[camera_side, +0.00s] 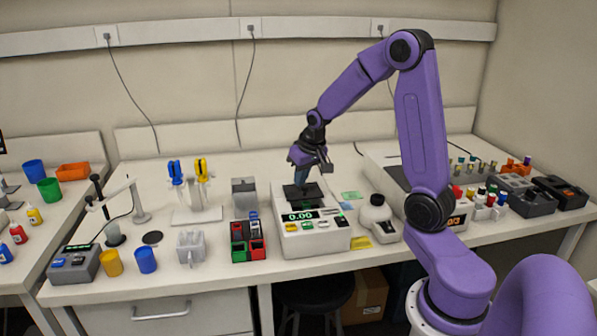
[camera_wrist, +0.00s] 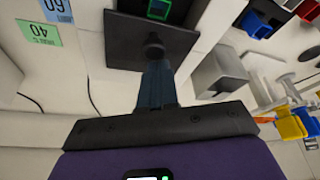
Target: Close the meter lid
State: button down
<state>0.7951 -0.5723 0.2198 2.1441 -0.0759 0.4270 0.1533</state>
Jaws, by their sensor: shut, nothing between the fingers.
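The meter (camera_side: 310,238) is a white box with a green "0.00" display and coloured buttons on its sloped front. Its dark square lid (camera_side: 317,199) appears to lie low over the top of the meter. In the wrist view the lid (camera_wrist: 125,37) is a dark plate with a round knob (camera_wrist: 153,44), and a bit of green display (camera_wrist: 158,9) shows beyond it. My gripper (camera_side: 301,186) points down over the lid, its fingers together and empty. The fingertips (camera_wrist: 157,66) are right by the knob; contact cannot be told. The lid's hinge is not clear.
Left of the meter are a red and green rack (camera_side: 239,254) and a grey box (camera_side: 244,194). Blue and yellow pipettes (camera_side: 201,168) stand further left. The space above the meter is clear except for my arm.

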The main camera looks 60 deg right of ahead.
aim_at(306, 187)
jog(key=s+a, duration=0.3)
jog(key=shift+s+a+f, duration=0.15)
jog(key=shift+s+a, duration=0.3)
jog(key=shift+s, duration=0.1)
jog(key=w, duration=0.1)
jog(key=w+d+r, duration=0.1)
jog(key=w, duration=0.2)
jog(key=shift+w+d+r, duration=0.15)
jog(key=shift+d+r, duration=0.05)
jog(key=shift+r, duration=0.15)
jog(key=v, duration=0.9)
jog(key=shift+r, duration=0.2)
